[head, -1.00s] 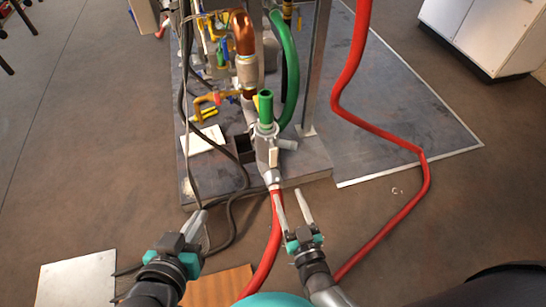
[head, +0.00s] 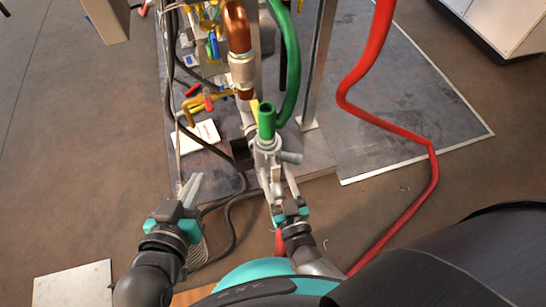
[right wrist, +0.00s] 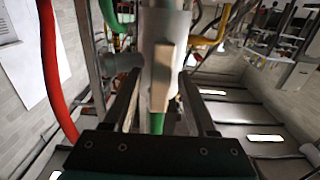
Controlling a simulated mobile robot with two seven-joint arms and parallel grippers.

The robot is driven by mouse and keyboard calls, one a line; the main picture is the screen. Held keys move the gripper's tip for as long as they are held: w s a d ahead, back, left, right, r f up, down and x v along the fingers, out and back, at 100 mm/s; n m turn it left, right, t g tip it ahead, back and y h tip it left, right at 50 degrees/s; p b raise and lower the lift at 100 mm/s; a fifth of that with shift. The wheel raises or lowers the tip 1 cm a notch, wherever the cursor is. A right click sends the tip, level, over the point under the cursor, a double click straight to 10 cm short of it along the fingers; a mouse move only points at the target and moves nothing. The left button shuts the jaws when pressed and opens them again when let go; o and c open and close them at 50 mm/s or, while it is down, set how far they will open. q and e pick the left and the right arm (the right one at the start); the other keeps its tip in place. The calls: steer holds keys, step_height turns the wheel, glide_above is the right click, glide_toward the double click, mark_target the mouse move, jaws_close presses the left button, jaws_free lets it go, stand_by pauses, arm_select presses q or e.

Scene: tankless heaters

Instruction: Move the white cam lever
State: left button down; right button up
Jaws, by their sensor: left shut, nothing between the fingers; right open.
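The white cam lever (head: 276,176) is a small pale tab on the grey metal fitting (head: 266,150) below the green pipe end. In the right wrist view the lever (right wrist: 160,80) hangs in front of the grey cylinder body. My right gripper (head: 278,172) is open, its fingers on either side of the lever; the right wrist view also shows the fingers (right wrist: 159,88) flanking it with gaps. My left gripper (head: 191,186) is shut and empty, to the left of the fitting and apart from it. The lever's lower end is partly hidden in the head view.
A red hose (head: 378,110) runs down the right over the floor. A green hose (head: 290,70) and a copper pipe (head: 237,28) rise behind the fitting. Black cables (head: 228,200) loop at left. A white sheet (head: 205,133) lies on the platform. Floor at left is mostly clear.

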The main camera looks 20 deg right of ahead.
steer(key=shift+w, duration=0.35)
jaws_close()
stand_by(0.3)
stand_by(1.0)
